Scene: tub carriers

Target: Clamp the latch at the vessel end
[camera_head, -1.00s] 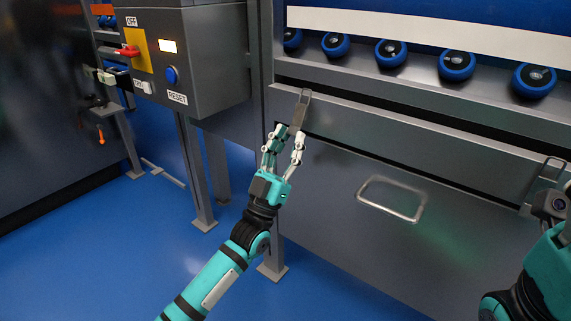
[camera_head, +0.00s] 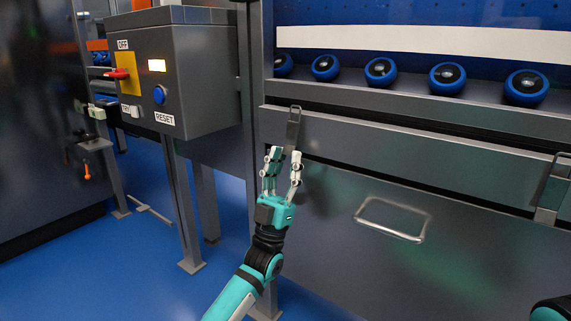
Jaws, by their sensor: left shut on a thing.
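A slim grey latch (camera_head: 294,128) sits on the left end of the grey vessel front (camera_head: 400,148), in the head view. It stands nearly upright across the seam below the upper rail. My left gripper (camera_head: 283,156) is at its lower end, shut on it, with the fingertips hiding part of that end. A second latch (camera_head: 549,190) is at the right end of the same front, with nothing touching it. Of my right arm only a small teal and black part shows in the lower right corner; its gripper is out of view.
A looped metal handle (camera_head: 392,219) sticks out of the lower panel. Blue and black rollers (camera_head: 448,76) line the rail above. A grey control box (camera_head: 178,70) with switch and button stands at the left on legs. Blue floor (camera_head: 75,262) is open at lower left.

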